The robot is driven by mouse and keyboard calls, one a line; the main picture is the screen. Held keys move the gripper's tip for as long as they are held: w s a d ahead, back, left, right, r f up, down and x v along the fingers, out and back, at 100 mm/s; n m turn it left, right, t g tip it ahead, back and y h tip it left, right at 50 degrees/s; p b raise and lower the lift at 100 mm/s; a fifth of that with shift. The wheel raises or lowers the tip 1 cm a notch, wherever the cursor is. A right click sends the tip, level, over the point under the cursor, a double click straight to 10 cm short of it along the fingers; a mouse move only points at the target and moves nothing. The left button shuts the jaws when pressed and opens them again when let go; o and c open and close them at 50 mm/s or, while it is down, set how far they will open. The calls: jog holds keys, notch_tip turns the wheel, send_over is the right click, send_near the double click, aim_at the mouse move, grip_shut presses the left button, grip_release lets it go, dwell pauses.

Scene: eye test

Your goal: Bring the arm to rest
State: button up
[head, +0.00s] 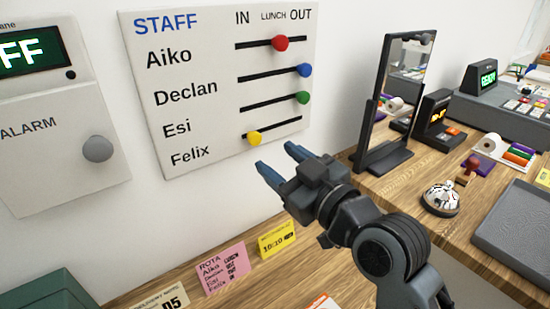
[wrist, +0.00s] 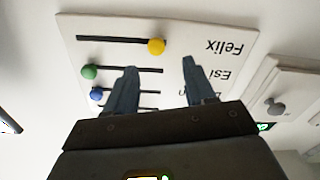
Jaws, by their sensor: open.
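My gripper (head: 277,160) is open and empty, its two blue-grey fingers pointing at the wall just below and right of the staff board (head: 195,133). In the wrist view the open fingers (wrist: 157,85) stand in front of the board, which appears upside down. The board has sliders on slots: a red knob (head: 280,43) by Aiko, near LUNCH; a blue knob (head: 305,70) by Declan and a green knob (head: 303,97) by Esi, both at the OUT end; a yellow knob (head: 254,138) by Felix, near the IN end. The fingers appear apart from the yellow knob (wrist: 156,46).
An alarm box (head: 60,150) with a grey knob is left of the board. A pink rota card (head: 222,269) and a yellow card (head: 277,240) stand on the wooden counter below. A framed mirror (head: 408,65), a bell (head: 440,199) and a grey tray (head: 515,230) are at right.

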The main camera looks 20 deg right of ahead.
dwell(0.4)
jog(key=s+d+f+m+g+h, duration=0.1)
jog(key=s+f+m, duration=0.1)
jog(key=s+f, duration=0.55)
jog(key=s+d+f+m+h, duration=0.15)
jog(key=s+f, duration=0.35)
jog(key=s, duration=0.5)
jog(key=s+m+g, duration=0.1)
jog(key=s, duration=1.9)
jog(key=shift+s+r+m+g+h, duration=0.35)
jog(key=shift+s+g+h, duration=0.05)
jog(key=shift+h, duration=0.05)
dwell(0.4)
